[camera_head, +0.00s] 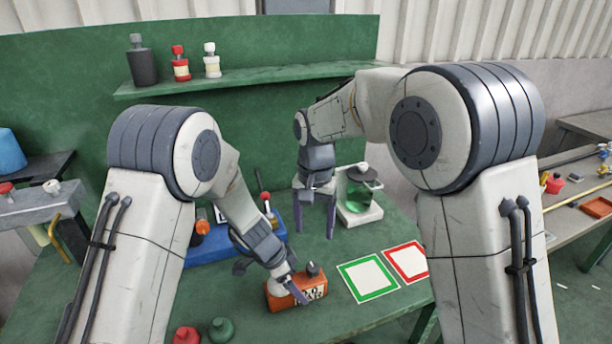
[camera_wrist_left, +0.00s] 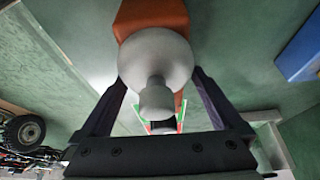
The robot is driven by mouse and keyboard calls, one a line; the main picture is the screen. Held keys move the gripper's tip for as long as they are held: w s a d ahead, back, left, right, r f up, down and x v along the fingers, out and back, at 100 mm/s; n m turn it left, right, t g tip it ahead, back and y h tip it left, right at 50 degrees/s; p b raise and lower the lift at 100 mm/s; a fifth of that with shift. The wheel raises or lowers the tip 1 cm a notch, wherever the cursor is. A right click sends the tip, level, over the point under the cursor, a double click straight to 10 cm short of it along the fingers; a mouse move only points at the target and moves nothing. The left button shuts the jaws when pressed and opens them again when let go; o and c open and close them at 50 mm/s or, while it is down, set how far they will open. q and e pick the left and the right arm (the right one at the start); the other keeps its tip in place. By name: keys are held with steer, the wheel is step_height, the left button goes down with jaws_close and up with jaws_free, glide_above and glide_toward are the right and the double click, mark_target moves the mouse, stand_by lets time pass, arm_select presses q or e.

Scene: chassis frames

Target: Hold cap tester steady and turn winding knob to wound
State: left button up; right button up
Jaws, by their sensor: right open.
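A pale round part (camera_wrist_left: 155,60) with a stub hides some of the box and fingertips. My right gripper (camera_head: 315,215) is open and empty, above and behind the tester.
A green-framed square (camera_head: 368,278) and a red-framed square (camera_head: 405,262) lie right of the tester. A pale stand with a green vessel (camera_head: 360,195) is behind. Red (camera_head: 187,336) and green (camera_head: 221,330) knobbed pieces are in front. A blue tray (camera_head: 208,251) is at left.

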arm_select(q)
steer(key=shift+r, duration=0.1)
